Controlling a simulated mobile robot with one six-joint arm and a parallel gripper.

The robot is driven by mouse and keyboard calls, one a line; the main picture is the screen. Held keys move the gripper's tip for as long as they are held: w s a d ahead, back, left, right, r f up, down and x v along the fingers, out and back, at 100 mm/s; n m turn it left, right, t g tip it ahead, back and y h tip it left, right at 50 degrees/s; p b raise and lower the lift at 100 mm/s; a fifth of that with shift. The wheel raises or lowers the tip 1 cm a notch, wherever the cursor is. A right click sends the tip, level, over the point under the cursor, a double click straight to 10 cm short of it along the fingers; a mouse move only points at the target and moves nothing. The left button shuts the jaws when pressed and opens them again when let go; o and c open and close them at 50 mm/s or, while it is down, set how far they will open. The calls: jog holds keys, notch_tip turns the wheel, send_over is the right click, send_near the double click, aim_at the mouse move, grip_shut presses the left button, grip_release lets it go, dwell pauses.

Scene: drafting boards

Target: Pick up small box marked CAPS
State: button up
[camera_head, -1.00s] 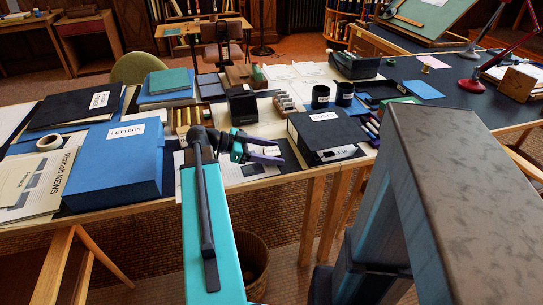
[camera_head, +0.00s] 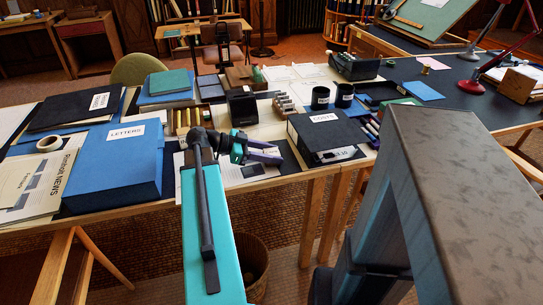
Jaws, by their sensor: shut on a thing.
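My gripper (camera_head: 268,152) is in the middle of the view, over the near part of the table. Its purple-grey fingers are shut on a small dark box with a pale label (camera_head: 271,152). Most of this box is hidden by the fingers, and its lettering is too small to read now. I cannot tell whether the box still touches the table. The teal link and dark wrist of my arm reach up to it from below.
Right of my gripper is a black box file marked COSTS (camera_head: 326,137). Left is a blue box marked LETTERS (camera_head: 116,165). A black holder (camera_head: 242,107) and two dark cups (camera_head: 320,97) stand behind. A printed sheet (camera_head: 245,174) lies below the gripper.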

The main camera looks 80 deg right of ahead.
aim_at(271, 152)
jog(key=shift+r, duration=0.2)
jog(key=shift+r, duration=4.8)
jog(key=shift+p, duration=0.3)
